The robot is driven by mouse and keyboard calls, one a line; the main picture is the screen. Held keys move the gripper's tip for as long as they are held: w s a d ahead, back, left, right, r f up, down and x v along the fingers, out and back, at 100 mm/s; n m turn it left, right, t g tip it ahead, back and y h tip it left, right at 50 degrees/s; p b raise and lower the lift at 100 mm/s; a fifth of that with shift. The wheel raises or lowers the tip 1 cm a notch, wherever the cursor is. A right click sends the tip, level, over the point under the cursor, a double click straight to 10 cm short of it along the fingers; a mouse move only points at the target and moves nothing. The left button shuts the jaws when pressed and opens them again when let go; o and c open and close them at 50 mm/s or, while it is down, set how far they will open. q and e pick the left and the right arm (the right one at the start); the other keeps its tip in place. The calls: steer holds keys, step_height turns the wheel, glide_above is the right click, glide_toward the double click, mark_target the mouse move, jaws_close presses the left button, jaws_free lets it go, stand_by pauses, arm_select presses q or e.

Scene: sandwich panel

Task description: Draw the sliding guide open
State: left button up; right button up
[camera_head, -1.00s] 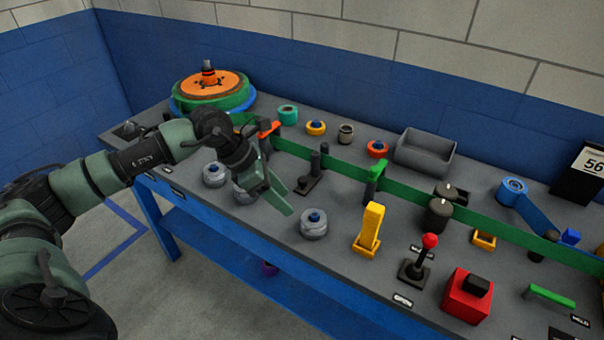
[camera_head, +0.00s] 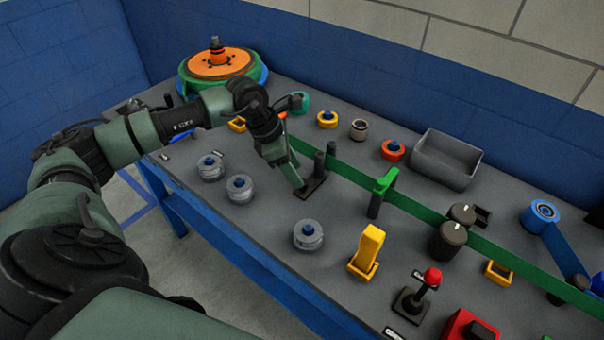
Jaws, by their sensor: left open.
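The green band (camera_head: 415,207) runs diagonally across the grey bench. Beside it, dark upright posts (camera_head: 319,164) stand on a small black plate (camera_head: 313,188), which looks like the sliding guide; I cannot tell for certain. My left gripper (camera_head: 298,180) is open and points down, its fingertips low at the left edge of this plate, close to the front post. I cannot tell whether they touch it. The gripper and wrist hide part of the plate and the band behind. A green clamp on a dark post (camera_head: 382,188) stands further right along the band. My right gripper is not in view.
Several grey spools (camera_head: 308,236) stand along the front of the bench. A yellow block (camera_head: 367,249), a red-knobbed lever (camera_head: 431,281) and black knobs (camera_head: 450,237) are to the right. A grey bin (camera_head: 444,160) and a large orange-topped reel (camera_head: 217,65) are at the back.

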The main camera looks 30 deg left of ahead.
arm_select(q)
steer(key=x, duration=0.3)
steer(key=shift+w+f, duration=0.1)
steer(key=shift+f, duration=0.1)
steer(key=shift+w+d+f+p, duration=0.1)
steer(key=shift+f+p, duration=0.1)
steer(key=shift+p, duration=0.1)
steer(key=c, duration=1)
jaws_close()
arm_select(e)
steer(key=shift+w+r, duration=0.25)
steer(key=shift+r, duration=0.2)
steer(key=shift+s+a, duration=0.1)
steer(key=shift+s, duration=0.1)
